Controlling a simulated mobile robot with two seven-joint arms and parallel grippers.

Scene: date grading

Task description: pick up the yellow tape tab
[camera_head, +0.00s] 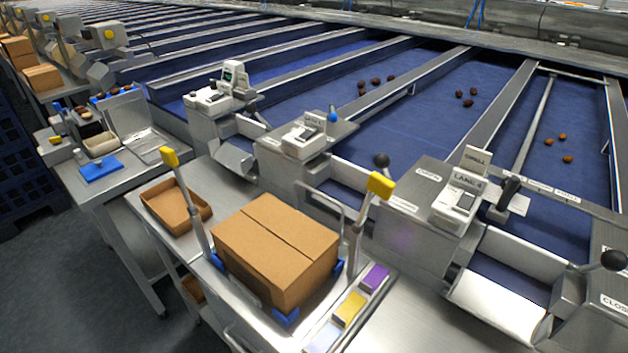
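The yellow tape tab (350,308) lies in a narrow metal holder at the front edge of the steel work table, right of the cardboard box (274,245). A purple tab (375,277) lies just behind it and a pale bluish one (323,338) just in front, partly cut off by the picture's lower edge. The yellow tab's top face is in plain view. Neither of my grippers shows in the head view.
The closed box sits between blue corner stops (286,318) and two upright posts with yellow heads (380,186). An open empty carton (176,204) stands to its left. Lane chutes with black-knobbed levers (381,160) line the back. Bare steel (420,315) lies right of the tabs.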

